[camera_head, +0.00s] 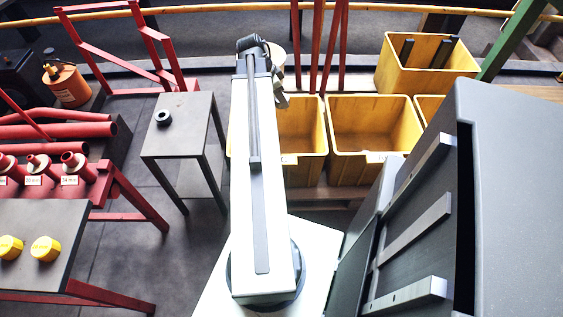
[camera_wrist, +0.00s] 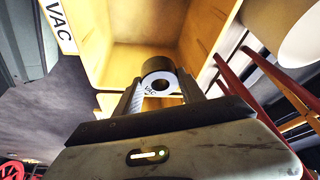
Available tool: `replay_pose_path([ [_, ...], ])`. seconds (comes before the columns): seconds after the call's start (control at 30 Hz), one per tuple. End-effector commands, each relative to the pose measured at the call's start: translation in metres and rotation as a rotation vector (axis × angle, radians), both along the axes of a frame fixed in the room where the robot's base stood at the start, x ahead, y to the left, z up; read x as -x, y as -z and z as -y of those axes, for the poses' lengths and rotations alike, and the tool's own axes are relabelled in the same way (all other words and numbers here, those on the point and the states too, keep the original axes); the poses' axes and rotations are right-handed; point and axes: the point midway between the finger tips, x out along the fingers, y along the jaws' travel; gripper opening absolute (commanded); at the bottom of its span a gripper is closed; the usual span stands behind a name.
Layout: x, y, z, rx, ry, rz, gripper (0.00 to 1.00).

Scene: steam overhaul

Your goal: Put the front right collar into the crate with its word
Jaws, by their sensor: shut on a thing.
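My gripper (camera_wrist: 160,94) is shut on a dark ring-shaped collar (camera_wrist: 156,66) in the wrist view. The collar's pale end face bears a word that looks like VAC. The collar is over the open mouth of a yellow crate (camera_wrist: 108,54), whose white label (camera_wrist: 59,20) reads VAC. I cannot tell how high above the crate floor it is. In the head view my arm hides most of my gripper and the held collar. Another dark collar (camera_head: 163,117) lies on a small dark table (camera_head: 188,137) left of my arm.
More yellow crates stand in a row to the right, one (camera_head: 371,130) beside my arm. A further yellow crate (camera_head: 408,70) stands higher behind. Red posts (camera_head: 318,50) rise close to my gripper. Red benches with yellow caps (camera_head: 46,249) are at left.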

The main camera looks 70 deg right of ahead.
Motion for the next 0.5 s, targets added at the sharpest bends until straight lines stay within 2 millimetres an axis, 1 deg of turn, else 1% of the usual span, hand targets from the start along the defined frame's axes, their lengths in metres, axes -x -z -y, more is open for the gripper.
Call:
replay_pose_path([
  [0.03, 0.001, 0.027, -0.003, 0.002, 0.016, -0.002, 0.0],
  [0.1, 0.003, 0.037, -0.007, 0.004, 0.039, -0.003, 0.0],
  [0.2, 0.004, 0.043, -0.009, 0.005, 0.057, -0.005, 0.0],
  [0.4, 0.004, 0.041, -0.009, 0.005, 0.063, -0.005, 0.0],
  [0.5, 0.005, 0.046, -0.009, 0.005, 0.063, -0.005, 0.0],
])
